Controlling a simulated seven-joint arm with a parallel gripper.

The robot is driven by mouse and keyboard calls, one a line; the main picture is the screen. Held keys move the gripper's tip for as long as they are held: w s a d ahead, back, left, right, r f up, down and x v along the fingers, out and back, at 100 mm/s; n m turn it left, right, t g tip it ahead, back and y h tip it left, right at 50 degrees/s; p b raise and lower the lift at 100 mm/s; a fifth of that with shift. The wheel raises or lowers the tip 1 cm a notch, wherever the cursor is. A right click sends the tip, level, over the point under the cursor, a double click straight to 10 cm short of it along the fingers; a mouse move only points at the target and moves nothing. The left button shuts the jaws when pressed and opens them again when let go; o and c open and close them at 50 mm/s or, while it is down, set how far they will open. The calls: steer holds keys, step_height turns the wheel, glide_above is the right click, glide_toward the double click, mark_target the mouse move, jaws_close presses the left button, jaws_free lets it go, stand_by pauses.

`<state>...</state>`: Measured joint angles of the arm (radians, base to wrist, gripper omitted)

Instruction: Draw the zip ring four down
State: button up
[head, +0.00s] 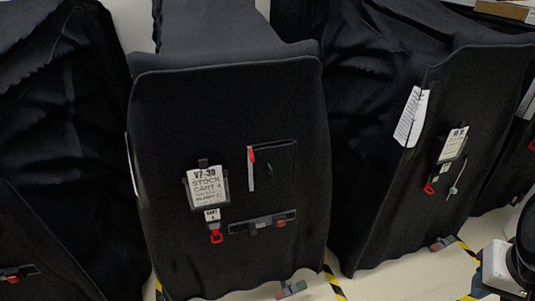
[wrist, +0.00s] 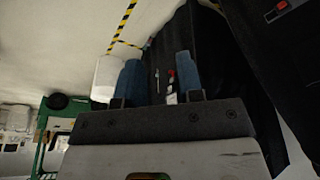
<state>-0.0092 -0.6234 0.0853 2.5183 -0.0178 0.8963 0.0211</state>
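A red ring (head: 216,237) hangs under a small CART tag (head: 212,215) below that label. To the right, a pale vertical strip has a red tab (head: 251,155) at its top; I cannot tell which red piece is the zip ring. My gripper (wrist: 158,62) is open and empty, its two blue fingers apart. Beyond the fingers, at a distance, a dark cover shows a small red piece (wrist: 172,75) and a white tag (wrist: 171,98); I cannot tell which cart this is.
A holder with a red end (head: 281,223) sits low on the middle cover. The right covered cart (head: 400,200) has a label (head: 453,145) and a red ring (head: 429,188). Another covered cart (head: 50,150) stands left. Yellow-black tape (head: 335,283) marks the pale floor.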

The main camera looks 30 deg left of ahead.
steer(key=w+a+f+n+t+y, duration=0.2)
steer(key=w+a+n+t, duration=0.15)
steer(key=w+a, duration=0.75)
steer(key=w+a+f+n+t+y, duration=0.15)
steer(key=w+a+t, duration=0.25)
steer(key=w+a, duration=0.7)
steer(key=n+y, duration=0.6)
steer(key=y, duration=0.6)
glide_toward(253, 157)
steer(key=x, duration=0.3)
steer(key=shift+d+g, duration=0.15)
steer(key=shift+g, duration=0.1)
steer(key=shift+x, duration=3.85)
